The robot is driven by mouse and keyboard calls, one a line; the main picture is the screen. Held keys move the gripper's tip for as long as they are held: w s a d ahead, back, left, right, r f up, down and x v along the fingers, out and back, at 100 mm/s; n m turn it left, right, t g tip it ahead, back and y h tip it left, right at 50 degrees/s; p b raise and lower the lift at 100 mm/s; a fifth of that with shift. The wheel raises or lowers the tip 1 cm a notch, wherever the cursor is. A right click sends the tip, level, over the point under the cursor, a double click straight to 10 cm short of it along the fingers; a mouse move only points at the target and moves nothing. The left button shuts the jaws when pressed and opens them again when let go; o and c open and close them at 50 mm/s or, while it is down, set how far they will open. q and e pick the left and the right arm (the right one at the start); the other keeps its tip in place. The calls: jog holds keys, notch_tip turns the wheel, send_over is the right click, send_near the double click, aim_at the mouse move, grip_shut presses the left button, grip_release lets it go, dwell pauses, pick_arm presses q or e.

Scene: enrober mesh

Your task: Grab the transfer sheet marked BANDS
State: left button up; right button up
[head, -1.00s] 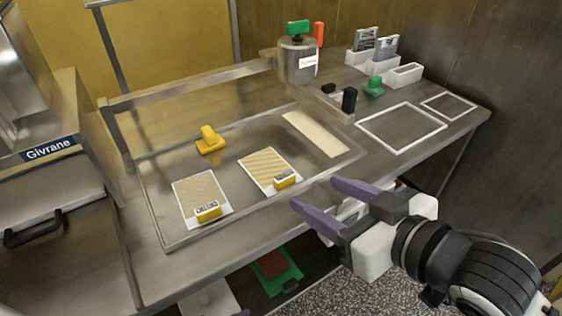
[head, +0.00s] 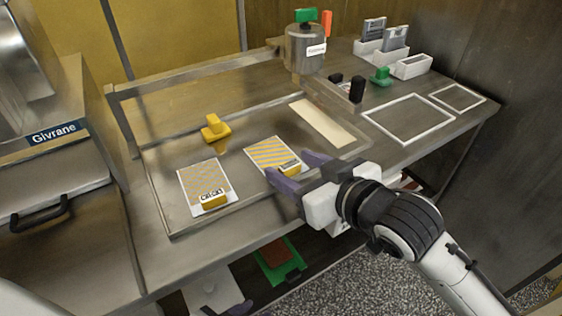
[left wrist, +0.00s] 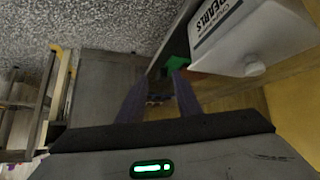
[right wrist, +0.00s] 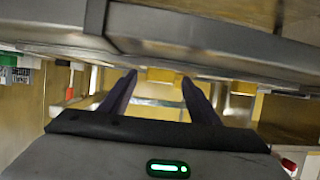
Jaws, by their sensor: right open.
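Two transfer sheets lie in the shallow steel tray (head: 165,222). The right one (head: 270,152) has yellow diagonal stripes; its yellow grip block is partly hidden by my right gripper and its label is not readable. The left sheet (head: 197,180) has a finer yellow pattern and a labelled block whose text I cannot read surely. My right gripper (head: 290,166) is open, its purple fingers at the striped sheet's near right edge. In the right wrist view a yellow block (right wrist: 162,75) shows between the fingertips. My left gripper (left wrist: 158,88) has its fingers apart with nothing clearly between them.
A yellow handled tool (head: 215,130) and a pale strip (head: 322,124) are also in the tray. A steel pot (head: 305,50), a green-knobbed piece (head: 381,76) and white holders (head: 411,67) stand behind. White outlined frames (head: 408,118) mark clear table at right. A box marked PEARLS (left wrist: 245,35) shows in the left wrist view.

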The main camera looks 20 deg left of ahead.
jog(key=c, duration=1.1)
jog(key=shift+r, duration=0.1)
jog(key=shift+c, duration=0.2)
